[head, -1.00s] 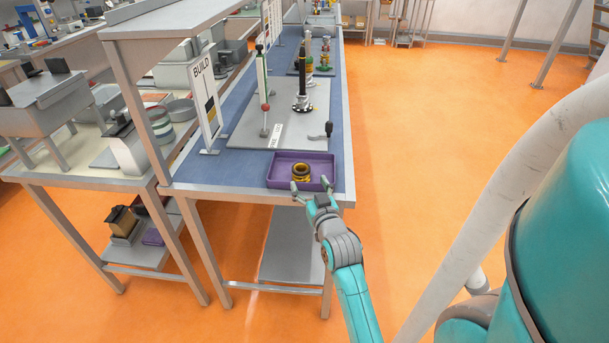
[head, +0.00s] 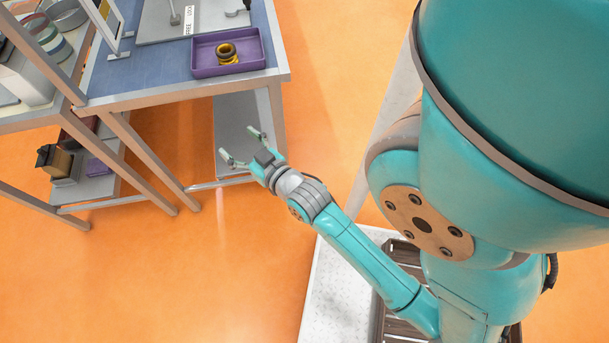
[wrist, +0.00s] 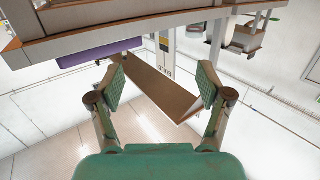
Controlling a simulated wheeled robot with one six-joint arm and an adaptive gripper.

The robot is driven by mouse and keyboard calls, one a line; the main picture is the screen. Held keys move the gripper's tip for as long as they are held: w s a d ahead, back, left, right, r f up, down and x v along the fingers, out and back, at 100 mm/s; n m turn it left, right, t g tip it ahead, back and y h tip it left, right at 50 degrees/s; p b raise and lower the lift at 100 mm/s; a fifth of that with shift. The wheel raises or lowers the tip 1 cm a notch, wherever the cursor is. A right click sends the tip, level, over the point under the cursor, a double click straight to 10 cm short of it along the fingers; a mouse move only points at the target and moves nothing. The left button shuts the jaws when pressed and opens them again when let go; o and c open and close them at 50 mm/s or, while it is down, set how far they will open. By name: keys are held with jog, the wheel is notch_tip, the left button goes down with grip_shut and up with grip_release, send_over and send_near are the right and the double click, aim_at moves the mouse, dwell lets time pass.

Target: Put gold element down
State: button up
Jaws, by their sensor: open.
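The gold element (head: 228,56) sits in the purple tray (head: 200,72) near the front corner of the blue-topped workbench. A dark ring lies on or around its top; I cannot tell exactly how they fit. My gripper (head: 244,146) is open and empty, with its fingers spread. In the head view it is apart from the tray, over the area in front of the bench. In the wrist view my open fingers (wrist: 158,88) frame the bench's lower shelf (wrist: 165,92), with nothing between them. The gold element is not visible in the wrist view.
The workbench (head: 150,80) has a metal edge and legs close to my gripper. A grey plate (head: 160,22) lies behind the tray. A second table (head: 30,115) stands at the left. The orange floor (head: 150,270) in front is clear.

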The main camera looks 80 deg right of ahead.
jog(key=s+a+f+n+t+y, duration=0.1)
jog(key=s+a+n+y, duration=0.1)
jog(key=s+a, duration=0.35)
jog(key=s+a+f+n+y, duration=0.1)
jog(key=s+a+f+y, duration=0.15)
jog(key=a, duration=0.55)
jog(key=s+a+r+n+y, duration=0.1)
jog(key=s+a+y, duration=0.1)
jog(key=s, duration=0.4)
jog(key=s+a+r+n+y, duration=0.2)
jog(key=s+a, duration=0.3)
jog(key=s, duration=0.1)
jog(key=shift+r+g, duration=0.25)
jog(key=shift+g, duration=0.05)
jog(key=shift+d+y, duration=0.15)
jog(key=shift+y, duration=0.1)
